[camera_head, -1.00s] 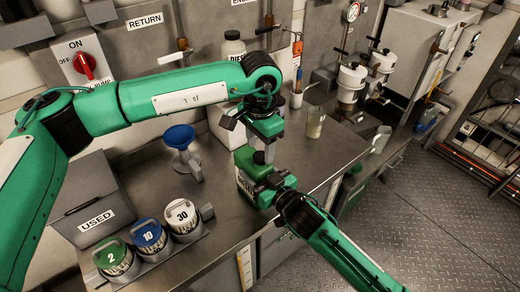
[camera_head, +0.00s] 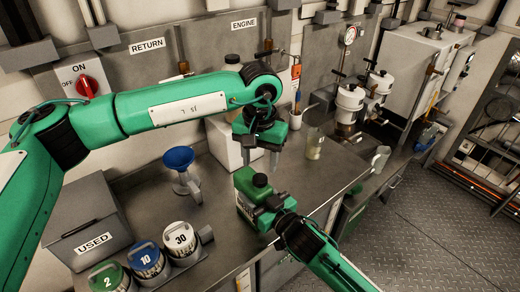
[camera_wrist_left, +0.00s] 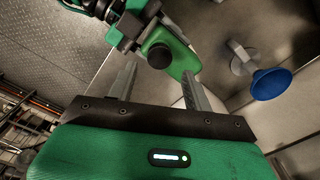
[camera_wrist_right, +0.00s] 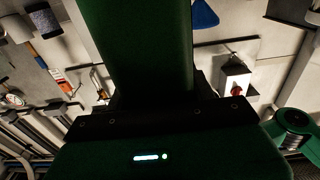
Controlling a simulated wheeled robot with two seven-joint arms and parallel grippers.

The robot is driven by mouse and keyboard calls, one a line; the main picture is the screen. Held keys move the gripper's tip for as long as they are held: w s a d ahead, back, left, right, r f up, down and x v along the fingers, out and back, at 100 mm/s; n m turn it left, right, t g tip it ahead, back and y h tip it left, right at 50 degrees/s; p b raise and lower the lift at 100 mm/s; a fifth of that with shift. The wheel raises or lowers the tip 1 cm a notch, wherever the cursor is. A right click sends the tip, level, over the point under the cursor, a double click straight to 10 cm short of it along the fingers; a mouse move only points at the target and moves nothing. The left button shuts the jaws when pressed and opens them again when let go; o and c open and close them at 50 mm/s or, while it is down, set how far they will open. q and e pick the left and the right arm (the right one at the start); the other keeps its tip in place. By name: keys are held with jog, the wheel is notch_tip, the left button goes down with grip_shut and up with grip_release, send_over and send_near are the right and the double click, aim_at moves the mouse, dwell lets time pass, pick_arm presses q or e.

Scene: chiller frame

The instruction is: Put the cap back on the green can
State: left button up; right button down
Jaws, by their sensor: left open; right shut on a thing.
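The green can (camera_head: 246,187) is held upright over the bench's front edge by my right gripper (camera_head: 268,211), which is shut on it. In the right wrist view the can (camera_wrist_right: 140,45) fills the space between the fingers. The dark round cap (camera_head: 260,180) sits on top of the can; whether it is fully seated I cannot tell. My left gripper (camera_head: 261,160) is open and empty, fingers pointing down just above the cap. The left wrist view shows the cap (camera_wrist_left: 159,56) beyond the fingertips, apart from them.
A blue funnel (camera_head: 179,158) stands on the bench to the left. Several numbered tins, including a green-lidded one (camera_head: 107,277), and a grey USED box (camera_head: 92,220) are at front left. A glass jar (camera_head: 314,146) stands to the right. The bench middle is fairly clear.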

pick_arm(q)
jog(key=n, duration=0.4)
jog(key=shift+r+n, duration=0.1)
jog(key=shift+n, duration=0.3)
jog(key=n, duration=0.3)
jog(key=shift+r, duration=0.1)
jog(key=n, duration=0.6)
jog(key=shift+r, duration=0.2)
jog(key=n, duration=0.7)
jog(key=shift+r+n, duration=0.2)
jog(key=shift+n, duration=0.2)
jog(key=n, duration=0.6)
jog(key=shift+r, duration=0.2)
jog(key=n, duration=0.6)
jog(key=shift+r, duration=0.2)
jog(key=n, duration=0.4)
jog(key=shift+r+n, duration=0.1)
jog(key=shift+n, duration=0.3)
jog(key=n, duration=0.4)
jog(key=shift+r+n, duration=0.15)
jog(key=shift+n, duration=0.15)
jog(key=n, duration=0.5)
jog(key=shift+r, duration=0.15)
